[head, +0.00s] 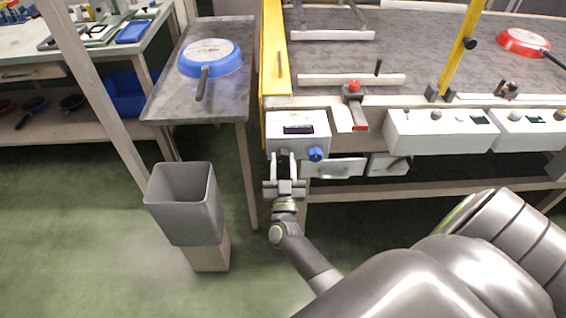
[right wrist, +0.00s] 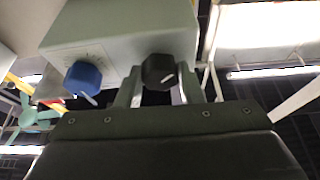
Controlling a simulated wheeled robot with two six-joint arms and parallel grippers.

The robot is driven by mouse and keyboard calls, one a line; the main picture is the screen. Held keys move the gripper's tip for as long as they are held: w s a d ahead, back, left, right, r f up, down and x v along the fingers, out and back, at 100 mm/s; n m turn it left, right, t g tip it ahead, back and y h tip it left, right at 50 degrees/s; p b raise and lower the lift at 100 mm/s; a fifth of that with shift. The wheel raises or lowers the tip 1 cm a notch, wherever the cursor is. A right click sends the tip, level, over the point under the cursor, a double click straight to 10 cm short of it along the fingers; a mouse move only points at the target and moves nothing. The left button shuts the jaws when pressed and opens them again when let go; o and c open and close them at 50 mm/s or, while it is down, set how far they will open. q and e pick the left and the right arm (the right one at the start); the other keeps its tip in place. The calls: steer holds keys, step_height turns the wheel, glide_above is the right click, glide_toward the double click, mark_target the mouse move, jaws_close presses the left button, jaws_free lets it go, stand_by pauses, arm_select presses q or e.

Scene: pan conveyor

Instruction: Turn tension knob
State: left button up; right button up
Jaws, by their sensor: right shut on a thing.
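A white control box (head: 298,130) with a small dark display stands at the left front end of the conveyor. Its front carries a black knob (head: 283,153) and, to the right of it, a blue knob (head: 315,154). My right gripper (head: 284,165) is at the box front, shut on the black knob. In the right wrist view the black knob (right wrist: 158,70) with a pale mark sits between the two fingers, and the blue knob (right wrist: 82,78) is off to the left. No readable label shows which knob sets tension. My left gripper is not in view.
A grey bin (head: 181,200) stands on the floor left of my right gripper. A side table (head: 220,95) holds a blue pan (head: 210,58). A red pan (head: 523,42) lies on the conveyor (head: 400,55). More white boxes (head: 438,132) line the front rail.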

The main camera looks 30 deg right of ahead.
steer(key=shift+m, duration=0.3)
steer(key=m+g+h, duration=0.1)
steer(key=m, duration=0.1)
steer(key=m+g+h, duration=0.1)
steer(key=m, duration=0.2)
steer(key=shift+a+m, duration=0.15)
steer(key=shift+m, duration=0.15)
steer(key=shift+w+m+g+h, duration=0.1)
steer(key=shift+m+g+h, duration=0.45)
steer(key=shift+m, duration=0.35)
steer(key=o, duration=1)
